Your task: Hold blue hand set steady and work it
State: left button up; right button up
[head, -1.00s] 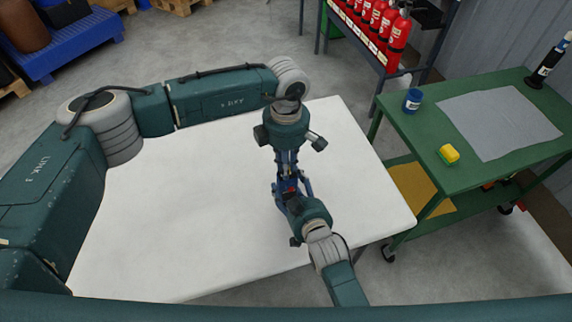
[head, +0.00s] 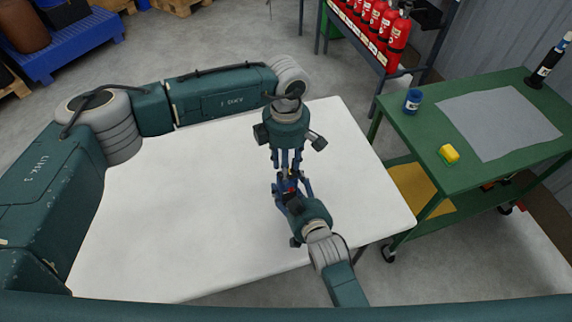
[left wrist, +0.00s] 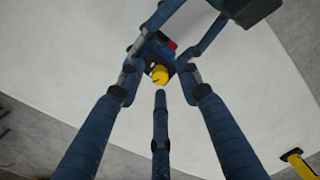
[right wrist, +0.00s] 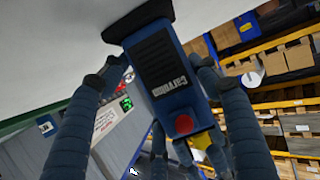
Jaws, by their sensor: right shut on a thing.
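The blue hand set (right wrist: 158,55) fills the middle of the right wrist view, with a black ribbed panel, pale lettering and a red button (right wrist: 183,124). My right gripper (head: 293,188) is shut on it above the white table. In the left wrist view the hand set (left wrist: 153,50) shows end-on with a yellow knob (left wrist: 160,74) facing my left gripper. My left gripper (left wrist: 163,92) is open, its fingers spread around the knob's line without visibly touching it. In the head view my left gripper (head: 287,167) points down at the hand set, whose body is mostly hidden by fingers.
The white table (head: 180,220) is otherwise bare. Red extinguishers (head: 397,45) stand on a rack behind.

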pick_arm(q)
notch_tip(320, 180, up, 12)
jog(key=shift+f, duration=0.15)
jog(key=shift+w, duration=0.1)
dwell(0.3)
pick_arm(e)
jog(key=o, duration=1.6)
jog(key=shift+o, duration=0.2)
